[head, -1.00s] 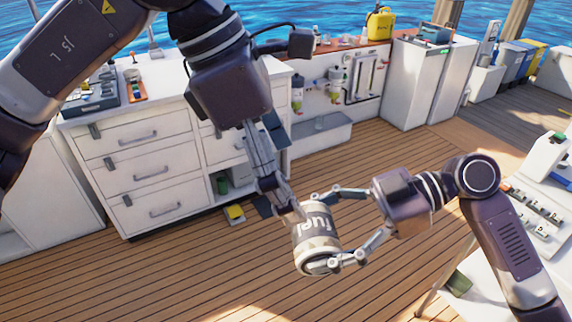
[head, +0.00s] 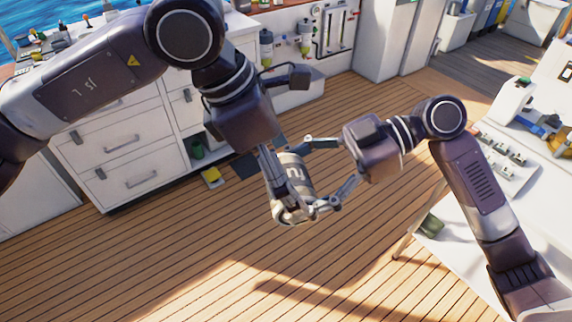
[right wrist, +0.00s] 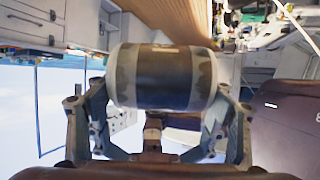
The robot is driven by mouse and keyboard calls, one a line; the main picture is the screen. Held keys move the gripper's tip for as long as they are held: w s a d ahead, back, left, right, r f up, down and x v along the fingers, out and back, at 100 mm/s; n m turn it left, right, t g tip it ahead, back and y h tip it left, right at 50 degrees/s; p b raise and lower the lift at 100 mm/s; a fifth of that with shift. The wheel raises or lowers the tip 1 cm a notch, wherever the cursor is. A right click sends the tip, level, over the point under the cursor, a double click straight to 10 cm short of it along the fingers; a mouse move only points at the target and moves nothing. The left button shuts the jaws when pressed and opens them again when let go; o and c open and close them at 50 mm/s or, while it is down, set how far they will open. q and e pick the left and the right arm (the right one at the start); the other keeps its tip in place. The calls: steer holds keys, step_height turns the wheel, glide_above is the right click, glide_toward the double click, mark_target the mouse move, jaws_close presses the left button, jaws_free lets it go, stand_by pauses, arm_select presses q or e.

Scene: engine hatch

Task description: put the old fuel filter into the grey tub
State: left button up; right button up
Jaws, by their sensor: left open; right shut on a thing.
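The old fuel filter (head: 297,178), a pale and grey cylinder with white lettering, is held in the air above the deck. My right gripper (head: 307,175) is shut on it, one finger on each side. In the right wrist view the filter (right wrist: 165,78) lies across between the fingers, with a dark band around its middle. My left gripper (head: 277,205) is open, its fingers overlapping the filter's left side; I cannot tell whether they touch it. A light grey tub (head: 300,93) stands on the deck against the white units, partly hidden behind my left wrist.
A white drawer cabinet (head: 125,150) stands at the left, with a small yellow item (head: 211,177) on the deck by it. A white bench with switches (head: 500,150) is at the right, a green object (head: 431,225) below it. The wooden deck (head: 200,265) in front is clear.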

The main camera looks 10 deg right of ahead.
arm_select(q)
steer(key=c, duration=1.4)
arm_select(e)
steer(key=shift+r, duration=0.1)
arm_select(q)
steer(key=shift+c, duration=1.1)
arm_select(e)
steer(key=o, duration=1.4)
steer(key=shift+o, duration=1.1)
arm_select(q)
steer(key=shift+s, duration=0.1)
steer(key=shift+f, duration=0.1)
